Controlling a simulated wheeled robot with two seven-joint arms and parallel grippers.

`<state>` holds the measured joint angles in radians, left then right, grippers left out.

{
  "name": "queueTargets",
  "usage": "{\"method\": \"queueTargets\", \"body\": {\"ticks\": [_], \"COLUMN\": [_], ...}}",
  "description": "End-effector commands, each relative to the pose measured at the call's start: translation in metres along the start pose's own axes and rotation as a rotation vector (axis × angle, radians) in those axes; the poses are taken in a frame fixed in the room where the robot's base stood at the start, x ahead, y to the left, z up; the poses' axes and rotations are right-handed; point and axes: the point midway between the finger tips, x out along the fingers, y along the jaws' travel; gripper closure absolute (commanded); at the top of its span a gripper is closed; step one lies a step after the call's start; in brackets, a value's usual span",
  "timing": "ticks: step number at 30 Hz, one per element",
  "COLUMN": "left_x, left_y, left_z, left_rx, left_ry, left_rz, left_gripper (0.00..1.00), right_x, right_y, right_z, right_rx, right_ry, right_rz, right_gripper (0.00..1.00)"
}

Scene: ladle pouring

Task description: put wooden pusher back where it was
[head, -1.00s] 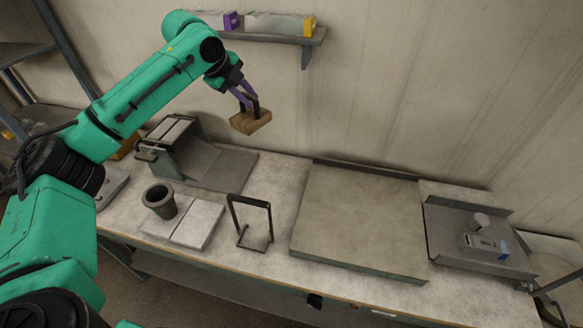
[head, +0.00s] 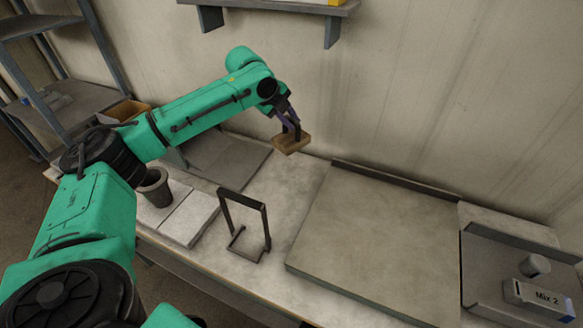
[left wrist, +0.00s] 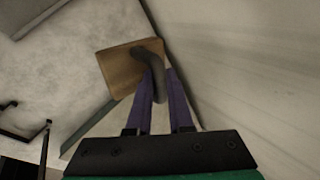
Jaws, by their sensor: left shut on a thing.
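My left gripper (head: 290,124) is shut on the wooden pusher (head: 291,144), a light brown block with a dark curved handle. The pusher hangs above the back of the workbench, near the wall, with clear space under it as far as I can tell. In the left wrist view the purple fingers of the gripper (left wrist: 161,92) close around the dark handle, and the wooden block of the pusher (left wrist: 122,68) shows beyond them. My right gripper is not in view.
A large grey board (head: 380,238) lies to the right. A box marked "Mix 2" (head: 538,297) sits on a metal tray. Bare bench shows behind the stand.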

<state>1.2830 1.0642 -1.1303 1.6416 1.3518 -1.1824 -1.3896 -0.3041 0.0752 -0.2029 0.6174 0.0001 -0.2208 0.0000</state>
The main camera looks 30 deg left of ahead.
Motion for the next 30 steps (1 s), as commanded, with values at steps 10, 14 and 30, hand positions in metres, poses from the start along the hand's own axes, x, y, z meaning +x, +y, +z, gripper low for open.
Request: {"method": "queueTargets", "body": {"ticks": [10, 14, 30], "left_x": [0.080, 0.098, 0.122], "left_y": [0.054, 0.067, 0.082], "left_z": [0.001, 0.001, 0.002], "left_rx": [-0.002, -0.001, -0.001], "left_ry": [0.001, 0.000, 0.000], "left_rz": [0.000, 0.001, -0.001], "left_gripper": [1.00, 1.00, 0.51], "right_x": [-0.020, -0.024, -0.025], "right_y": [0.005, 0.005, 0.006], "right_z": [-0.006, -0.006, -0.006], "right_rx": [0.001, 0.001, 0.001], "right_ry": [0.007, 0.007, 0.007], "right_rz": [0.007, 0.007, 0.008], "right_gripper": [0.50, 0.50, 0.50]}}
